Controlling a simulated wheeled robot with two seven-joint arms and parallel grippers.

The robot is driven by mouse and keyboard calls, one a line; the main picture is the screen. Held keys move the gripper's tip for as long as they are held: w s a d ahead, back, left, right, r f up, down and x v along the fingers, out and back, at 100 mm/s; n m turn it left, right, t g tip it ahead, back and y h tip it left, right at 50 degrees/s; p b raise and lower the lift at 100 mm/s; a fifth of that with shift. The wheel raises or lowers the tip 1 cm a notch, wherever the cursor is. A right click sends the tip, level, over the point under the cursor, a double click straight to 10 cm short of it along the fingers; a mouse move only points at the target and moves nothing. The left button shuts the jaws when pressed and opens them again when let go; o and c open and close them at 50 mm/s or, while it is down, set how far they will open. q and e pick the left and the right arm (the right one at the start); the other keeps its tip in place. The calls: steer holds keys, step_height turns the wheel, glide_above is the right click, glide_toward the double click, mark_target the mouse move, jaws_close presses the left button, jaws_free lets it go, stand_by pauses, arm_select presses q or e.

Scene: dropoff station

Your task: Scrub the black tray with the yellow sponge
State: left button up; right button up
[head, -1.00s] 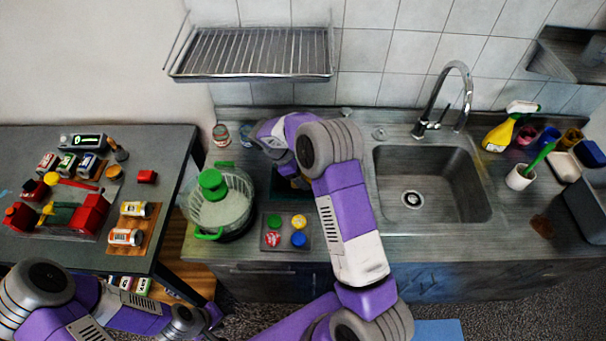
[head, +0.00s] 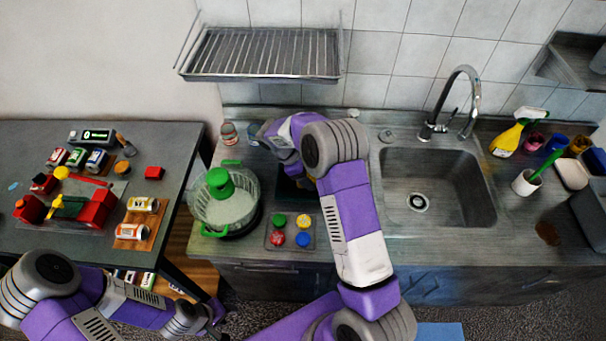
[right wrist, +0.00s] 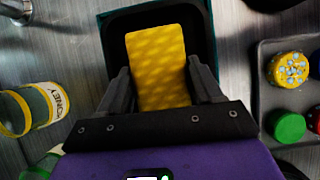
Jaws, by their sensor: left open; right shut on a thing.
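The black tray (head: 286,192) lies on the counter, between the green-handled strainer and the sink. My right arm hides much of it in the head view. In the right wrist view the tray (right wrist: 202,22) has a dark floor and a raised rim. The yellow sponge (right wrist: 158,48) is between the fingers of my right gripper (right wrist: 159,70), which is shut on it. The sponge is over the tray's inside; I cannot tell whether it touches the floor. My left gripper (head: 214,316) is open and low, in front of the side table, away from the tray.
A strainer (head: 224,205) stands left of the black tray. A small grey tray (head: 290,232) with several coloured lids lies in front. The sink (head: 425,190) is to the right; a wire rack (head: 262,55) hangs above.

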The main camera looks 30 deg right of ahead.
steer(key=shift+s+d, duration=0.1)
steer(key=shift+d, duration=0.1)
steer(key=shift+w+a+f, duration=0.1)
steer(key=shift+w+a, duration=0.35)
steer(key=shift+a, duration=0.3)
steer(key=shift+w+a, duration=0.4)
steer(key=shift+a, duration=0.35)
steer(key=shift+s+d+p, duration=0.2)
steer(key=shift+s+d, duration=0.25)
steer(key=shift+d, duration=0.3)
steer(key=shift+s+d+p, duration=0.15)
steer(key=shift+s+d, duration=0.3)
steer(key=shift+d, duration=0.3)
steer(key=shift+w+a, duration=0.5)
steer(key=shift+a, duration=0.25)
steer(key=shift+w+a, duration=0.45)
steer(key=shift+a, duration=0.3)
steer(key=shift+s+d, duration=0.5)
steer(key=shift+d, duration=0.25)
steer(key=shift+s+d, duration=0.45)
steer(key=shift+d, duration=0.25)
steer(key=shift+w+a+p, duration=0.2)
steer(key=shift+w+a, duration=0.3)
steer(key=shift+a, duration=0.25)
steer(key=shift+w+a+p, duration=0.15)
steer(key=shift+w+a, duration=0.3)
steer(key=shift+a, duration=0.3)
